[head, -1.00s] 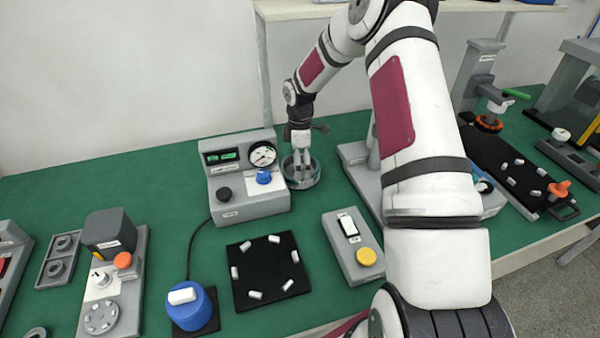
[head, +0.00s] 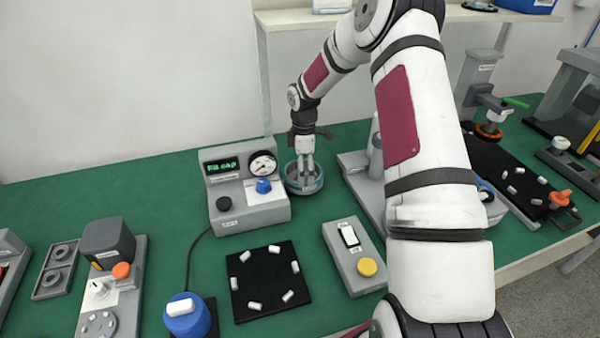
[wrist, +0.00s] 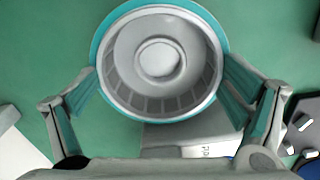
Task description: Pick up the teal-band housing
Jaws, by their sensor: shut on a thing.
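The teal-band housing (head: 318,186) is a round, open-topped grey cup with a teal outer band. It is on or close above the green bench, right of the gauge console. In the wrist view the housing (wrist: 160,104) faces up, showing a ribbed inner wall and a round raised centre. My gripper (wrist: 160,92) has one finger at each side of its outer band and is shut on it. In the head view my gripper (head: 306,180) points straight down at the housing. I cannot tell whether the housing's underside touches the bench.
The gauge console (head: 245,212) stands close left of the housing. A grey-based fixture (head: 362,183) stands close right. In front are a black mat (head: 268,282) with several small white pieces, a switch box (head: 353,262) and a blue motor (head: 186,318). Bench behind the housing is clear.

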